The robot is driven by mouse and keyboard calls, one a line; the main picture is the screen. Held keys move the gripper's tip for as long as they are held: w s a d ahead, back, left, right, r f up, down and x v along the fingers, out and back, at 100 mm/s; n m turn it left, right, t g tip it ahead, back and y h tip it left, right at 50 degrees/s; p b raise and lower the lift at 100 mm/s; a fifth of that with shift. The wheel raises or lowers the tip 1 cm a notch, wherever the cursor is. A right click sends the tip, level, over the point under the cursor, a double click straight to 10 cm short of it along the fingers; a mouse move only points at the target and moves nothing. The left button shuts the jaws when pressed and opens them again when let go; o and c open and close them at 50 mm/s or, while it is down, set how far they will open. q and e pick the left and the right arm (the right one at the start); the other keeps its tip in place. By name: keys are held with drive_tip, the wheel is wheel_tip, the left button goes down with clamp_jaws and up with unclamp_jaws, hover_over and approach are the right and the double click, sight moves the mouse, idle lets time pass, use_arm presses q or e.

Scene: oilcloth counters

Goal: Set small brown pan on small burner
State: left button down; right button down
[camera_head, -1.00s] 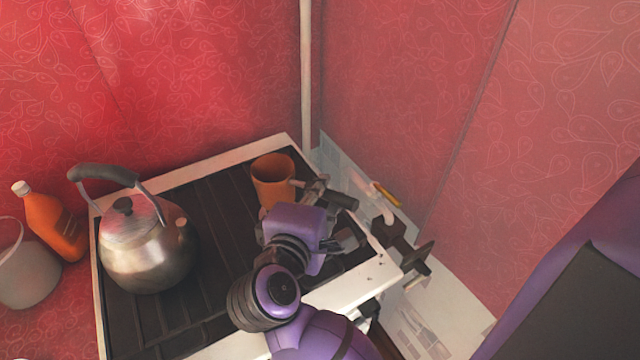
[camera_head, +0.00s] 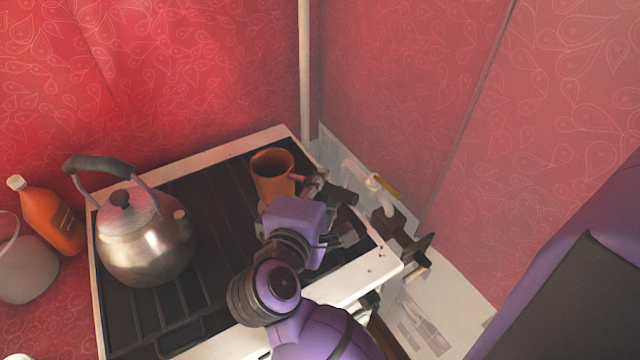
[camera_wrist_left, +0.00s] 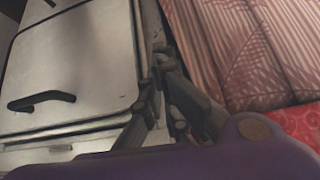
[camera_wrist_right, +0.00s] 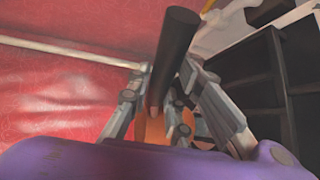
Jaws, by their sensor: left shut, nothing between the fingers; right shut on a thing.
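The small brown pan (camera_head: 270,175), orange-brown with a dark handle (camera_head: 343,195), is at the back right of the stove top (camera_head: 222,205). I cannot tell if it touches the grate. My right gripper (camera_head: 322,186) is shut on its handle. The right wrist view shows the dark handle (camera_wrist_right: 176,50) between the fingers (camera_wrist_right: 165,90) and part of the orange pan (camera_wrist_right: 150,127) below. The small burner cannot be made out. My left gripper (camera_wrist_left: 160,62) is shut and empty beside a pale front panel with a black handle; it is outside the head view.
A steel kettle (camera_head: 147,240) stands on the left of the stove. An orange bottle (camera_head: 50,220) and a grey container (camera_head: 25,265) are farther left. Red walls close off the back and right. A pale counter (camera_head: 440,300) with small items lies right of the stove. The middle grate is clear.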

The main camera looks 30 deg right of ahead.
drive_tip(key=shift+f, duration=0.2)
idle(0.3)
drive_tip(key=c, duration=1.5)
unclamp_jaws()
drive_tip(key=shift+f, duration=0.15)
